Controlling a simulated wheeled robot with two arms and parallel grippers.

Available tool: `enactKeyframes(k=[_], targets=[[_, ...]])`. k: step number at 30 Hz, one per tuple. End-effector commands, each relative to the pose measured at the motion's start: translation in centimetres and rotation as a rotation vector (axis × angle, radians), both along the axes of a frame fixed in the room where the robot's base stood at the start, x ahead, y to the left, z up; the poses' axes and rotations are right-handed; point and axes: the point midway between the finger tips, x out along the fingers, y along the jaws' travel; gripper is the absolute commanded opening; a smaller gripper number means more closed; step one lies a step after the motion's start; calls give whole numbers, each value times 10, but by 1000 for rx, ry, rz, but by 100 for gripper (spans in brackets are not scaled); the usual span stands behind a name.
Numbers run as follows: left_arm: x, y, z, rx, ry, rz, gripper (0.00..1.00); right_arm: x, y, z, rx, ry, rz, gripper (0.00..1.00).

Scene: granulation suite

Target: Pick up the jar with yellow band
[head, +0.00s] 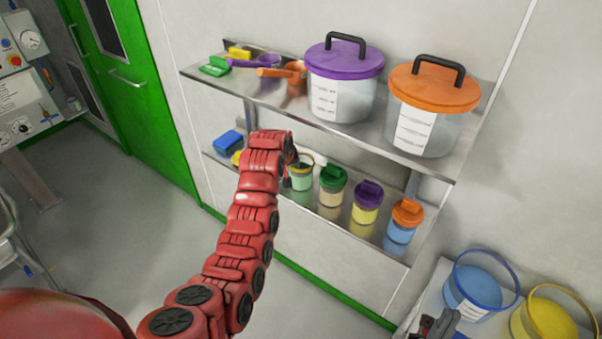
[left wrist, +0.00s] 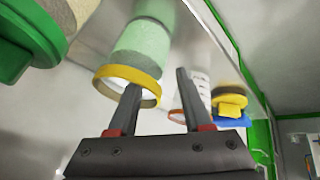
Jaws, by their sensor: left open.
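The jar with yellow band (head: 302,179) stands on the lower shelf, with pale green contents; its yellow ring is partly hidden by my left arm. In the left wrist view the jar (left wrist: 138,48) and its ring show large and close. My left gripper (left wrist: 157,98) is open; one finger overlaps the yellow ring and the other is to the right of the jar. Whether the finger is inside the ring or only in front of it, I cannot tell. In the head view the left gripper is mostly hidden behind its wrist. My right gripper (head: 436,326) shows partly at the bottom edge.
Jars with green (head: 333,179), purple (head: 369,194) and orange (head: 407,212) lids stand to the right on the lower shelf. A blue item (head: 228,142) lies to the left. Above, the upper shelf (head: 420,164) holds large purple-lidded (head: 340,95) and orange-lidded (head: 428,130) tubs.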

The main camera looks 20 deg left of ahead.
Motion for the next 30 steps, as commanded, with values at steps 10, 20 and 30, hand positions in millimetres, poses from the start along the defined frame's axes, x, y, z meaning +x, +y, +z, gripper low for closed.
enactKeyframes(k=[10, 20, 30], targets=[[0, 0, 0, 1, 1, 0, 12, 0, 0, -1, 0, 0, 0, 0], [0, 0, 0, 0, -1, 0, 0, 0, 0, -1, 0, 0, 0, 0], [0, 0, 0, 0, -1, 0, 0, 0, 0, -1, 0, 0, 0, 0]])
